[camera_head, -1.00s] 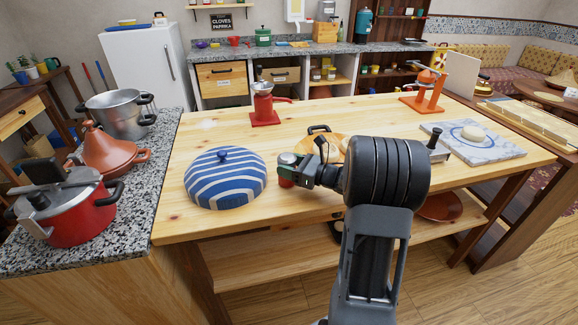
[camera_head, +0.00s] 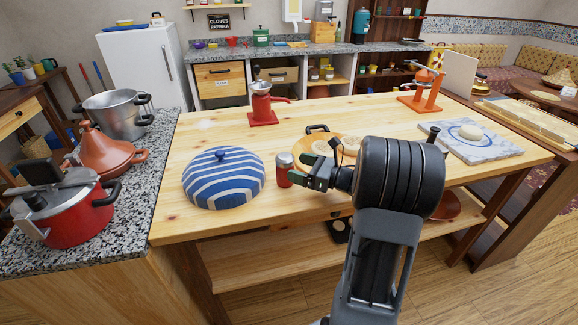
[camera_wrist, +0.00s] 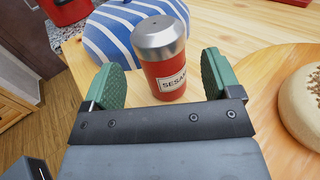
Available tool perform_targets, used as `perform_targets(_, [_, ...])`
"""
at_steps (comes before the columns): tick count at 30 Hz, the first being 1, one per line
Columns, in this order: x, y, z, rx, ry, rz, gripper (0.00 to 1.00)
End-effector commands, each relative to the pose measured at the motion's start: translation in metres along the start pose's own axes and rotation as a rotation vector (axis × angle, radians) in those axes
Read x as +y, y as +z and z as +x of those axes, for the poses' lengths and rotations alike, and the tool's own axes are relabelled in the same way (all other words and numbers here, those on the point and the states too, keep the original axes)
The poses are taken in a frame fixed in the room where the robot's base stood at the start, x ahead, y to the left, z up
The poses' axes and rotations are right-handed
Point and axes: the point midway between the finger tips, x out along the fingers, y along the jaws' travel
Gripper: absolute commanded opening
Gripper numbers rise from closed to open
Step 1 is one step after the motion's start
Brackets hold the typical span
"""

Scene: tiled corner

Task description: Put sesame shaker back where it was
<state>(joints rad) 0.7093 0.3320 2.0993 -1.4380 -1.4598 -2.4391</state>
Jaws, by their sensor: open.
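The sesame shaker (camera_head: 284,170) is a red cylinder with a silver cap. It stands upright on the wooden table, just right of the blue-and-white striped dome (camera_head: 223,178). In the wrist view the shaker (camera_wrist: 165,75) shows its "SESAME" label, partly cut off from sight. My gripper (camera_head: 305,172) is open, with its green-padded fingers on the right side of the shaker in the head view. In the wrist view the open fingertips (camera_wrist: 160,82) lie to either side of the shaker's lower body, with visible gaps, and the shaker stands ahead of the palm.
A red grinder (camera_head: 263,106) stands farther back. A marble slab (camera_head: 470,142) with dough lies at the right. The table's back middle is clear.

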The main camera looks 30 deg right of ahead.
Motion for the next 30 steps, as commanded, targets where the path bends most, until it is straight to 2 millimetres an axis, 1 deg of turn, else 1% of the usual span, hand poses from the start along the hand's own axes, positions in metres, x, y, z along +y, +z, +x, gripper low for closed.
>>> perform_targets(1, [-0.001, -0.002, -0.012, 0.001, -0.005, -0.002, 0.83])
perform_targets(6, [-0.001, -0.002, -0.042, 0.000, -0.004, -0.002, 0.83])
perform_targets(9, [0.000, -0.001, -0.057, 0.001, -0.002, -0.001, 0.83])
perform_targets(12, [0.000, -0.001, -0.067, 0.001, -0.001, -0.001, 0.83])
perform_targets(18, [0.000, 0.000, -0.076, 0.001, 0.000, -0.001, 0.83])
perform_targets(30, [0.000, 0.000, -0.077, 0.001, 0.001, -0.001, 0.83])
